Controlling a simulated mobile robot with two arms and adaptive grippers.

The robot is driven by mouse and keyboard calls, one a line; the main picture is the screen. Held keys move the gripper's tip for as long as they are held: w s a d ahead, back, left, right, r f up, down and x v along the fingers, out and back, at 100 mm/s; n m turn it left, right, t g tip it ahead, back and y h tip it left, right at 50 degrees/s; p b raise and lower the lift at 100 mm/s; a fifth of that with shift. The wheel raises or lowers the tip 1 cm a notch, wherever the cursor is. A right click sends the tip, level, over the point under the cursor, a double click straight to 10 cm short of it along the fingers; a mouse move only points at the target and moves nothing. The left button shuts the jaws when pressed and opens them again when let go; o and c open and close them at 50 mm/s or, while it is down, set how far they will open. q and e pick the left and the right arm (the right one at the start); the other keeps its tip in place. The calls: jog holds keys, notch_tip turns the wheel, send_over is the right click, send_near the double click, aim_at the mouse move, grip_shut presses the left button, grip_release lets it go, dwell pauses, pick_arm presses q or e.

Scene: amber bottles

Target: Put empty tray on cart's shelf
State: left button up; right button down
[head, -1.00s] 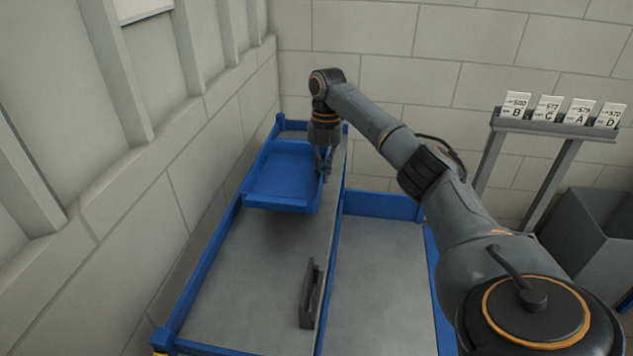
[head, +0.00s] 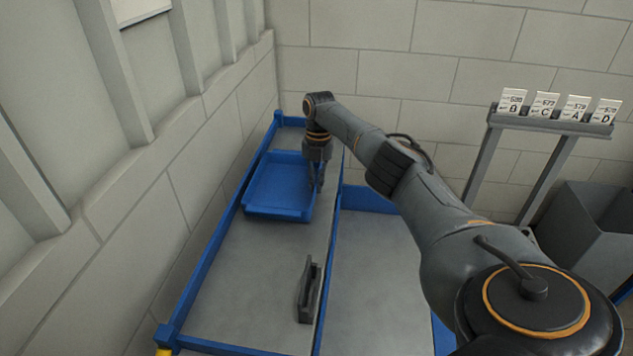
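The empty blue tray (head: 277,187) is at the far end of the cart's grey upper shelf (head: 245,283), inside the blue rim. It looks level and at or just above the shelf surface; I cannot tell whether it rests on it. My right gripper (head: 317,186) is at the tray's right edge, with its fingers pointing down around the tray's side wall, and appears shut on it. My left gripper is not in view.
A dark grey handle-like bracket (head: 309,290) stands on the shelf near its right edge. A lower grey surface (head: 378,275) lies to the right. A wall borders the left. A card stand (head: 553,122) and a grey bin (head: 590,235) are at the right.

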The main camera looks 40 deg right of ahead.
jog(key=shift+f, duration=0.15)
jog(key=c, duration=1.5)
grip_release()
jog(key=shift+r, duration=0.45)
jog(key=r+b, duration=0.1)
jog(key=r, duration=0.2)
jog(key=d+r+b, duration=0.1)
jog(key=r, duration=0.3)
jog(key=r+b, duration=0.1)
jog(key=r, duration=0.3)
jog(key=shift+w+d+r, duration=0.15)
jog(key=shift+w+r, duration=0.1)
jog(key=shift+w, duration=0.1)
